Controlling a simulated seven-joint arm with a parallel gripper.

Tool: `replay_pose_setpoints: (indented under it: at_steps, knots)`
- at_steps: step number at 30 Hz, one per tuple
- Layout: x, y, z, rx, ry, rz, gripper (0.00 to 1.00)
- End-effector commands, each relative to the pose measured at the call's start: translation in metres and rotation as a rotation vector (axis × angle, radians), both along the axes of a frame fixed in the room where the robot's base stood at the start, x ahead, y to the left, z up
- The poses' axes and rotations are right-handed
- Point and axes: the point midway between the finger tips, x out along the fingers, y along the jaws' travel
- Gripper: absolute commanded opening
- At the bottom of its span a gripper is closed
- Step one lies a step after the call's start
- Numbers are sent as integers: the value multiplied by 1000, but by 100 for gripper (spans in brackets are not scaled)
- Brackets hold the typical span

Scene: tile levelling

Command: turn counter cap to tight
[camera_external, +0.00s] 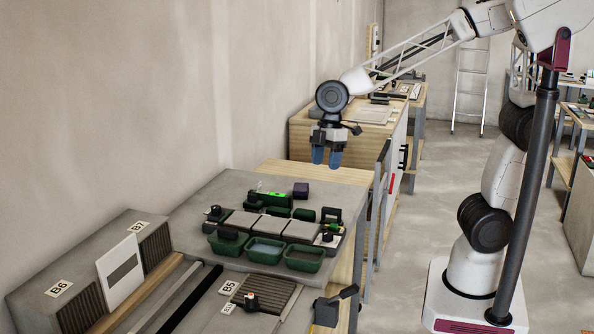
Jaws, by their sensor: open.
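My gripper (327,156) hangs with its two blue fingertips pointing down, apart and with nothing between them. It is above the back right of the grey worktop (200,188), clear of everything on it. Grey tiles (271,226) lie in a row on the worktop. Small dark knob-like parts stand at the row's ends, one at the left (215,211) and one at the right (327,237). I cannot tell which small part is the counter cap, or how tight any cap is.
Green bins (304,258) stand in front of the tiles. A green level (272,194) and a dark purple block (301,190) are behind them. A ribbed plate (266,292) lies at the front, and a white panel (121,272) leans at the left.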

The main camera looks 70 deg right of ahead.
Motion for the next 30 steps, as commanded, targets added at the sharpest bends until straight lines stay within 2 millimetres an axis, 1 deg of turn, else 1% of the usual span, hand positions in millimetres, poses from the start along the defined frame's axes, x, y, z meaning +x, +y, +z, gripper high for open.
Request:
replay_pose_setpoints:
  at_steps: [1,6,11,15,22,30]
  knots:
    - [8,13,-4,3,4,50,58]
    - [32,56,-16,24,8,229,58]
    - [52,98,-29,47,8,396,58]
    - [66,137,-44,70,7,541,58]
    - [84,204,-72,113,1,774,58]
    - [94,285,-113,172,-11,1045,58]
